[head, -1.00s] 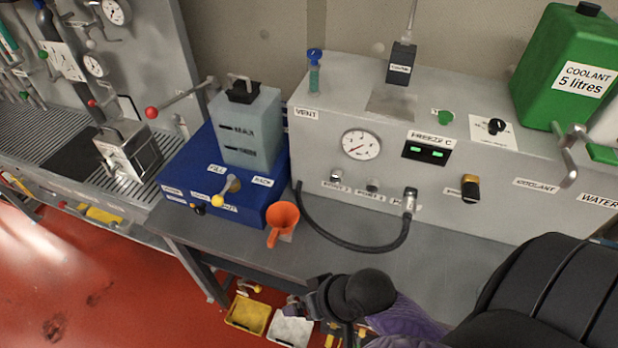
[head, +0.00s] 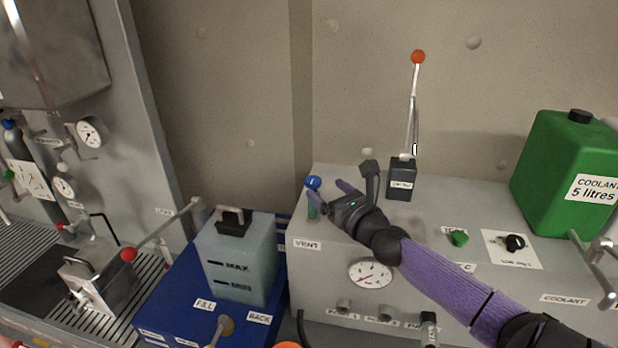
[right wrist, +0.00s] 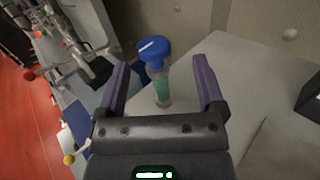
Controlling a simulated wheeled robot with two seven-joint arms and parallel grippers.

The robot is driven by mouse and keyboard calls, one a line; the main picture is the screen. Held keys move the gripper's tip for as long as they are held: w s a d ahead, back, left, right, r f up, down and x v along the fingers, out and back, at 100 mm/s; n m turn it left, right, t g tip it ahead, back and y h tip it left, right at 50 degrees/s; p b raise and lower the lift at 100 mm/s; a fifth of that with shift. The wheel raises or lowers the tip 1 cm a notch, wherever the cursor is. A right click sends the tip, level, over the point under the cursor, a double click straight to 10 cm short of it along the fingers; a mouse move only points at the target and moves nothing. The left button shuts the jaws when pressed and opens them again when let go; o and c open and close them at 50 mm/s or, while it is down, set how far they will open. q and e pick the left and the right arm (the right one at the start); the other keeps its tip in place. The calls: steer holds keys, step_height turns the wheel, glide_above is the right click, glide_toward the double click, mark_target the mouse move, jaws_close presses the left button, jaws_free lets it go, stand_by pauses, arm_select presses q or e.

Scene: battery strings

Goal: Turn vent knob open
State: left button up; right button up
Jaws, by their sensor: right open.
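The vent knob (head: 313,183) is a blue cap with a white line, on a clear tube with green inside, at the left end of the grey cabinet top. The VENT label (head: 307,245) is on the cabinet front below it. In the right wrist view the knob (right wrist: 153,48) stands ahead, between my finger lines and a little beyond the tips. My right gripper (head: 328,192) is open and empty, its fingers close to the knob; I cannot tell in the head view whether they touch it. My left gripper is not in view.
A lever with a red ball (head: 418,57) rises from a black box behind my right arm. A translucent MAX/MIN tank (head: 238,262) stands left on a blue base. A green coolant can (head: 568,165) is at the right. The cabinet top (head: 455,195) is partly clear.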

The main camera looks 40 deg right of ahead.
mark_target(317, 182)
steer(key=shift+w+d, duration=0.15)
steer(key=shift+w, duration=0.5)
steer(key=shift+w+a+f, duration=0.1)
steer(key=shift+w+a, duration=0.1)
steer(key=shift+w, duration=1.05)
steer(key=w, duration=0.2)
steer(key=shift+w+a+f, duration=0.1)
steer(key=shift+w+f, duration=0.1)
steer(key=shift+w, duration=0.2)
steer(key=shift+s+r, duration=0.1)
steer(key=shift+w, duration=0.25)
steer(key=shift+s+d, duration=0.1)
steer(key=shift+d, duration=0.1)
jaws_close()
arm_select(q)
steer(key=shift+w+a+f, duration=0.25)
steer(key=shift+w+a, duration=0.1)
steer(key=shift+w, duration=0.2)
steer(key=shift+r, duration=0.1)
